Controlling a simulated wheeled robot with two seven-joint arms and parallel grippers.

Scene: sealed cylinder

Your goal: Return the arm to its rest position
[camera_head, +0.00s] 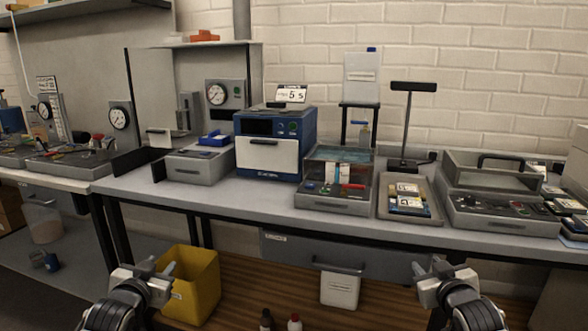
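My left gripper (158,268) is at the lower left, in front of the bench and beside a yellow bin. Its two fingertips point up and stand apart, with nothing seen between them. My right gripper (429,267) is at the lower right, in front of the bench's lower edge. Its fingertips also stand apart and look empty. Both grippers are below the bench top and touch nothing that I can see. No sealed cylinder can be made out clearly.
The grey bench (270,208) carries a blue machine (266,157), a clear-lidded box (338,178), a tray (433,215) and a lidded case (500,212). The yellow bin (196,290) stands below. A drawer (290,248) is under the bench. The bench's front strip is clear.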

